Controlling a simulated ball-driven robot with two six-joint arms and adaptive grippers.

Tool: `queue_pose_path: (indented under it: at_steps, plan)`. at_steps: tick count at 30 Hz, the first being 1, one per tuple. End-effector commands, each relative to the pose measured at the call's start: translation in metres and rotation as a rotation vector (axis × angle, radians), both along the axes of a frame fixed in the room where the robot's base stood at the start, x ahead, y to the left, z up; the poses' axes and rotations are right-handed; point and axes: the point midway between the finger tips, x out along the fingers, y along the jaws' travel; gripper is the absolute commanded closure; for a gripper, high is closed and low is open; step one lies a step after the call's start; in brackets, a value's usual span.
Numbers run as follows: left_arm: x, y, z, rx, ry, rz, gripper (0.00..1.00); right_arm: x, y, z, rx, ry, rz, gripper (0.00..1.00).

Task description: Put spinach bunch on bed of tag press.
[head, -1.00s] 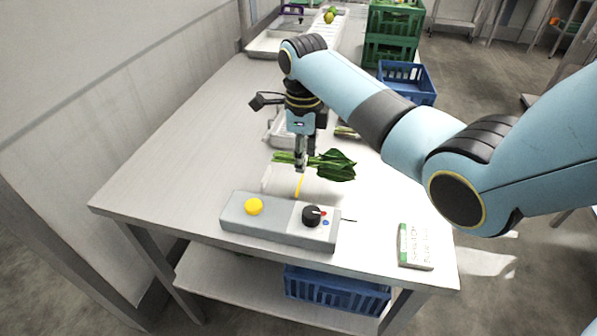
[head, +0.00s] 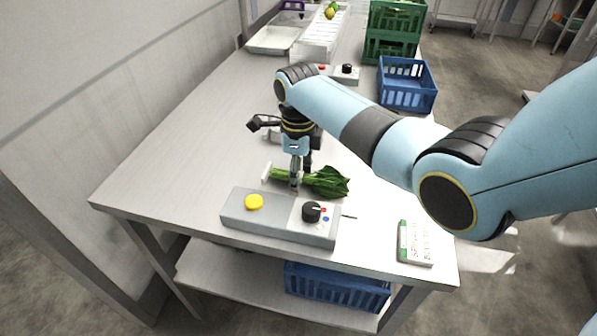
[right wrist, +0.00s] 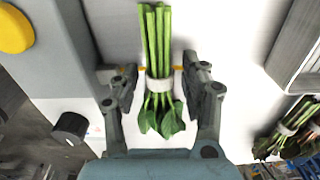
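In the right wrist view the bunch (right wrist: 158,40) lies over the pale bed (right wrist: 115,35), across a yellow line showing on both sides. My right gripper (head: 298,183) is above the stems. In the right wrist view its fingers (right wrist: 160,78) stand either side of the banded part, open, with gaps to the bunch. Much of the bed is hidden in the head view. My left gripper is not in view.
A blue crate (head: 407,85) and green crates (head: 390,40) stand at the back right. A pale tray (head: 272,40) is at the back left. The table's left side is clear.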

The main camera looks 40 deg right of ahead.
Motion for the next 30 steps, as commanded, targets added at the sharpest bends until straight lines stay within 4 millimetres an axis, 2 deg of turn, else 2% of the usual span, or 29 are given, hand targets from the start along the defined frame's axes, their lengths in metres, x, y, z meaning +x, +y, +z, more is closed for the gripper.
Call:
queue_pose_path:
  at_steps: [11,14,24,30]
  plan:
    - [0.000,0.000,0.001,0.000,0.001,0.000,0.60,0.000,0.000,0.005,0.000,0.000,0.000,0.47]
    - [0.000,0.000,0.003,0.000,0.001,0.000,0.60,0.001,0.000,0.019,-0.001,-0.002,0.000,0.47]
    - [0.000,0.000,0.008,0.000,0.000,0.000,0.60,0.001,0.000,0.093,0.000,-0.003,0.000,0.47]
    - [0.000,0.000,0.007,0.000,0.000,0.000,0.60,0.001,0.000,0.118,0.001,-0.002,0.000,0.47]
